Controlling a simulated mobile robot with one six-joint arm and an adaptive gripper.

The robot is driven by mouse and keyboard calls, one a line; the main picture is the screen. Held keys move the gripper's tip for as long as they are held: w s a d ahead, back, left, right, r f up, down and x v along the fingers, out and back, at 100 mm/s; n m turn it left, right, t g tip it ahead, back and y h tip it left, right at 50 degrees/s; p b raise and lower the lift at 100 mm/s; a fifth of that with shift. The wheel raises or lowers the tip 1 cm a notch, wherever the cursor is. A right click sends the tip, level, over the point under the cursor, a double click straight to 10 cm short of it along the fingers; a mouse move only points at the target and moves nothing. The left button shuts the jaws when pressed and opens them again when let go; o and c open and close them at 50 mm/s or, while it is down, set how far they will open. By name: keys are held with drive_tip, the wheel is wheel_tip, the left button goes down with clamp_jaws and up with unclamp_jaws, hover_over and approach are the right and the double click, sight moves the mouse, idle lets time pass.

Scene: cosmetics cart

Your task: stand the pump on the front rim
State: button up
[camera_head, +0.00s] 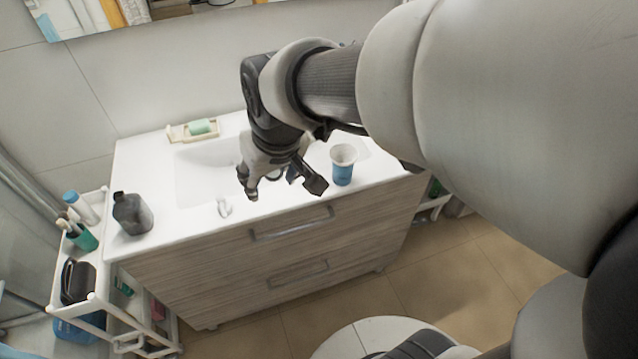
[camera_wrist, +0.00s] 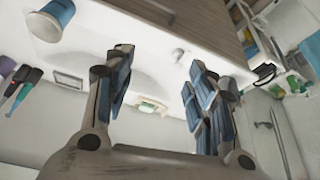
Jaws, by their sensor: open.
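The front rim (camera_head: 185,228) of the white washbasin top runs above the drawers. A small pale hooked piece (camera_head: 224,207) sits on this rim by the basin, and it also shows in the wrist view (camera_wrist: 179,54). It may be the pump, but I cannot tell for certain. A dark grey bottle (camera_head: 132,214) stands at the left end of the top. My gripper (camera_head: 283,188) hangs over the basin, right of the pale piece and apart from it. In the wrist view its fingers (camera_wrist: 160,76) are spread with nothing held between them.
A white and blue cup (camera_head: 342,166) stands right of my gripper, close to it. A soap dish (camera_head: 180,135) with green soap lies at the back. A white cart (camera_head: 103,275) with brushes and bottles stands left. The front rim between bottle and pale piece is clear.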

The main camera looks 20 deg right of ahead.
drive_tip(key=s+d+m, duration=0.1)
drive_tip(key=s+d, duration=0.2)
drive_tip(key=s, duration=0.5)
drive_tip(key=s+d+r+m, duration=0.1)
drive_tip(key=s+d, duration=0.2)
drive_tip(key=s, duration=0.5)
drive_tip(key=shift+s+r+h, duration=0.3)
drive_tip(key=shift+s+h, duration=0.1)
